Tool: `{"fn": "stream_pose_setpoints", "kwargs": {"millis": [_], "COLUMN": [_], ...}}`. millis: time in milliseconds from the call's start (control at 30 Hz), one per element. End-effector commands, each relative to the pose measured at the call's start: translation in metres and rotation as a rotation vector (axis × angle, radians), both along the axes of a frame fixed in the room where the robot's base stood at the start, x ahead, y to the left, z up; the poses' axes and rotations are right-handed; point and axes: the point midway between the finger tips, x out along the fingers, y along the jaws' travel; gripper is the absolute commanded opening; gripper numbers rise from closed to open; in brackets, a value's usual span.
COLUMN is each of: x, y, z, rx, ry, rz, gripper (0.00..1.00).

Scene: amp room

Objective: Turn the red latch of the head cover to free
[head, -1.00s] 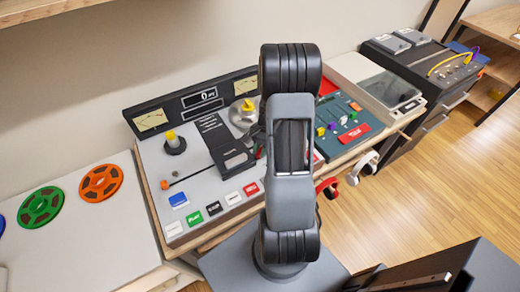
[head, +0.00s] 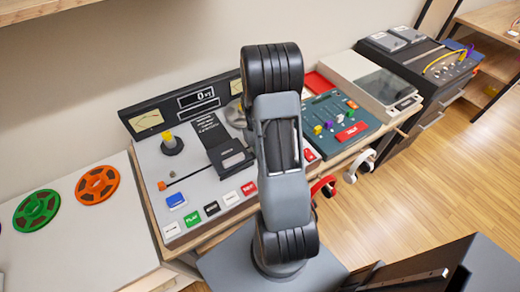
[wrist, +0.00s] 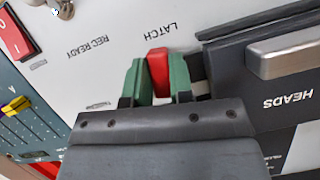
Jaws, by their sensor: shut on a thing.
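The red latch (wrist: 158,65) stands up from the light deck panel below the printed word LATCH in the wrist view. My gripper (wrist: 159,80) has its two green fingers on either side of the latch and is shut on it. The dark head cover (wrist: 229,68), marked HEADS and with a grey bar, is just to the right of the fingers. In the head view the black cover (head: 228,153) shows on the tape deck. My arm hides the gripper and the latch there.
Blue, green, black, white and red buttons (head: 212,208) line the deck's front edge. A yellow-topped spindle (head: 171,145) rises at the deck's left. A mixer panel (head: 337,117) stands to the right. Green (head: 37,209) and orange (head: 97,185) reels lie on the left table.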

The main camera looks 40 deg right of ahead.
Motion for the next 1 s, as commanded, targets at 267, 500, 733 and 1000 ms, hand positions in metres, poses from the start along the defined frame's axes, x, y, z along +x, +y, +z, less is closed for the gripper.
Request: {"fn": "stream_pose_setpoints", "kwargs": {"millis": [267,500,733,1000], "x": [0.0,-0.0003,-0.0003,-0.0002], "y": [-0.0014,-0.0021,-0.0023,-0.0023], "z": [0.0004,0.0003,0.0003,0.0002], "rx": [-0.001,-0.001,-0.001,-0.001], "ry": [-0.001,-0.001,-0.001,-0.002], "rz": [0.132,0.181,0.191,0.192], "gripper": [0.0,0.0,0.0,0.24]}}
